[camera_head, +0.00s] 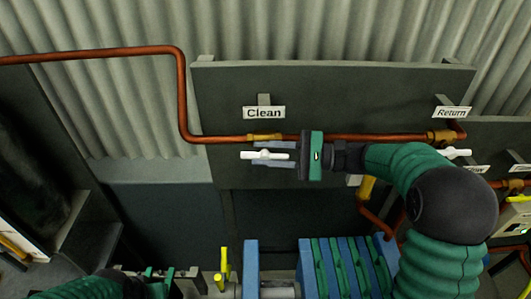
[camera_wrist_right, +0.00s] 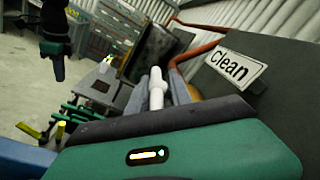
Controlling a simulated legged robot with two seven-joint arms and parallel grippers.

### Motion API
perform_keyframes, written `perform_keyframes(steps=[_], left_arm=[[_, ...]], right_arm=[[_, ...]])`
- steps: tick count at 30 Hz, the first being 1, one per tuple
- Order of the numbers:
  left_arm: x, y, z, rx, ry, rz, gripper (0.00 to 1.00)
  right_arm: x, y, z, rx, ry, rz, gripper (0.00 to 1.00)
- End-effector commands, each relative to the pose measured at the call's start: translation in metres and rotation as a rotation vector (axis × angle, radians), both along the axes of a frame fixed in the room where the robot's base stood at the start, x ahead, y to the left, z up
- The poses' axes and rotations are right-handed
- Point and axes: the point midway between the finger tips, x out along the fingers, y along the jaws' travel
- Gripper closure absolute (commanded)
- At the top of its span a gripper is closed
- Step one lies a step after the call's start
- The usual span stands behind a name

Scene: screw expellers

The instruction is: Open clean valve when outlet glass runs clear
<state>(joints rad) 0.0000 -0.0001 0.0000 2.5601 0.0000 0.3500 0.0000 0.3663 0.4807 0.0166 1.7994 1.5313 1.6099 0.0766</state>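The clean valve has a white lever handle (camera_head: 264,155), lying level on the copper pipe below the "Clean" label (camera_head: 264,113). My right gripper (camera_head: 273,154) is at this handle, with one finger above and one below it. In the right wrist view the white handle (camera_wrist_right: 156,88) stands between the two grey fingers (camera_wrist_right: 157,92), which look spread with a narrow gap. Firm contact is not clear. My left gripper (camera_head: 180,274) is low at the left, partly cut off by the frame edge; its opening is not clear. I cannot make out an outlet glass.
The copper pipe (camera_head: 182,95) runs along the dark panel (camera_head: 230,85) to a "Return" label (camera_head: 452,113) and another white handle (camera_head: 457,153). Blue and green press parts (camera_head: 345,265) and a yellow handle (camera_head: 223,262) stand below.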

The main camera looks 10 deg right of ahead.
Motion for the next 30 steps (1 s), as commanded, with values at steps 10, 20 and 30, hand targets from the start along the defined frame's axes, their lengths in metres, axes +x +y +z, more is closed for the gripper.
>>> perform_keyframes(steps=[10,20,30], left_arm=[[0.0,0.0,0.005,0.0,0.0,0.0,1.0],[0.0,0.0,0.007,0.0,0.0,0.0,1.0],[0.0,0.0,0.007,0.0,0.0,0.0,1.0]], right_arm=[[0.0,0.001,-0.001,-0.041,0.015,-0.001,1.0],[0.0,0.0,-0.006,-0.119,0.035,-0.002,1.0],[0.0,0.0,-0.004,-0.116,0.03,-0.002,0.54]])
